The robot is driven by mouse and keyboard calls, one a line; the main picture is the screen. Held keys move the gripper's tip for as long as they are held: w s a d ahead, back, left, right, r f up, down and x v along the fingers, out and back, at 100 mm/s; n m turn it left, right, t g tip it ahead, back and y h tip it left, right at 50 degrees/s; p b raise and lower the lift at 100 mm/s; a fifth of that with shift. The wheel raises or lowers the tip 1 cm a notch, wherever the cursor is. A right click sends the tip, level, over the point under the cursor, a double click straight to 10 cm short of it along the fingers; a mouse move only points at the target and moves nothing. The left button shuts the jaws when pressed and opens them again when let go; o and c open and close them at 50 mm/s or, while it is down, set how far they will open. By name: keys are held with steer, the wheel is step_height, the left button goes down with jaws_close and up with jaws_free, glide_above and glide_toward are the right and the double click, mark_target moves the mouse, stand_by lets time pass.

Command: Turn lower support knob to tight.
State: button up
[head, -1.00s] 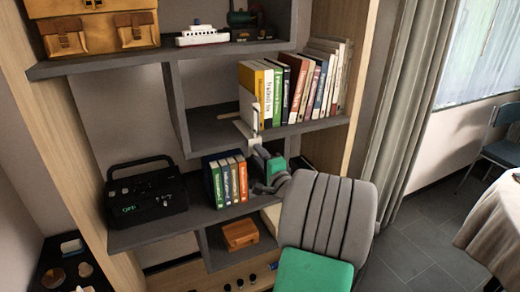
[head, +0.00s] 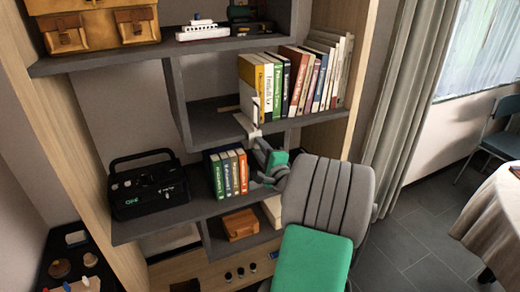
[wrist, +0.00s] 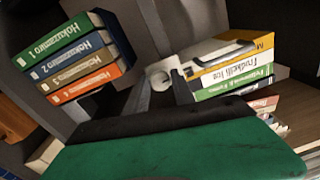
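A small white fixture (head: 254,110) stands at the edge of the middle shelf, against the books. My gripper (head: 256,138) is just below the fixture. In the wrist view my gripper (wrist: 161,86) has two dark fingers apart, with the white piece at their tips. Whether they touch it is unclear.
Upright books (head: 278,85) stand right behind the fixture. More books (head: 226,173) stand on the lower shelf, left of my gripper. A black radio (head: 150,190) and an orange-brown box (head: 240,224) are farther left and below. Shelf boards (head: 305,121) run close around my gripper.

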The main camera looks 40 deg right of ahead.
steer(key=o, duration=0.4)
steer(key=shift+c, duration=0.2)
steer(key=b+v, duration=0.1)
steer(key=v, duration=0.6)
steer(key=shift+s, duration=0.4)
steer(key=shift+a, duration=0.2)
steer(key=w+a+f+n+g+y+p, duration=0.1)
steer(key=w+a+n+g+y+p, duration=0.25)
steer(key=a+n, duration=0.65)
steer(key=w+a+f+n+g+y+p, duration=0.2)
steer(key=a+n+g+y, duration=0.25)
steer(key=a, duration=0.95)
steer(key=s+a+r+n+g+h+p, duration=0.2)
steer(key=s+a+n+g, duration=0.4)
steer(key=s, duration=0.9)
steer(key=a+r+n+p, duration=0.1)
steer(key=a+n+p, duration=0.1)
steer(key=a+n, duration=0.1)
steer(key=shift+s+a+r+g+h+p, duration=0.15)
steer(key=shift+a+r+g+h+p, duration=0.05)
steer(key=shift+g+h+p, duration=0.1)
